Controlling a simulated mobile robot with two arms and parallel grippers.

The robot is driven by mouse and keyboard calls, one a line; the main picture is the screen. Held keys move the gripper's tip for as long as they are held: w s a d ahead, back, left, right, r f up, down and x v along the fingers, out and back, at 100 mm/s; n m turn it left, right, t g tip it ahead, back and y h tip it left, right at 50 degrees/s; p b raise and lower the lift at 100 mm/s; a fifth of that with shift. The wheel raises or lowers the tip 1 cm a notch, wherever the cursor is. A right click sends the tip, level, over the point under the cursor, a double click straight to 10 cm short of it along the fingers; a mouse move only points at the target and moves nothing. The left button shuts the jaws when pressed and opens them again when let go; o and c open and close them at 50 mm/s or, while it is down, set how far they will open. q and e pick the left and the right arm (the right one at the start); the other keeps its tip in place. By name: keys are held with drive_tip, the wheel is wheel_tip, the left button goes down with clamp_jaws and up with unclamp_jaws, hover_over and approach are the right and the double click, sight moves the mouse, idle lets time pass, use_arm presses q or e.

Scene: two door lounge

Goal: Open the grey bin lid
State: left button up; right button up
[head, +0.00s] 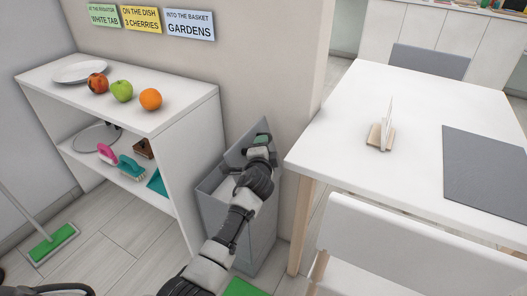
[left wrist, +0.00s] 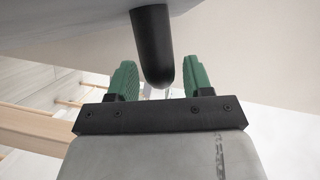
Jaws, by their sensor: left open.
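The grey bin (head: 257,238) stands on the floor between the white shelf and the table, against the wall end. Its grey lid (head: 234,158) appears tilted up at the back, and part of the bin's inside shows at the left. My left arm crosses in front of the bin and hides much of its top. My left gripper (head: 262,139) is at the lid's upper right. In the left wrist view, its green fingers (left wrist: 160,82) are apart, with a black rounded bar (left wrist: 152,45) between them, below a grey surface. Contact cannot be told. My right gripper is not in view.
The white shelf (head: 180,112) with fruit on top stands close left of the bin. The white table (head: 345,115) and a white chair (head: 400,240) are close on the right. A green mop (head: 54,243) lies at the lower left.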

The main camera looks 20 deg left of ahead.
use_arm(q)
drive_tip(key=p+v, duration=0.2)
drive_tip(key=v, duration=0.9)
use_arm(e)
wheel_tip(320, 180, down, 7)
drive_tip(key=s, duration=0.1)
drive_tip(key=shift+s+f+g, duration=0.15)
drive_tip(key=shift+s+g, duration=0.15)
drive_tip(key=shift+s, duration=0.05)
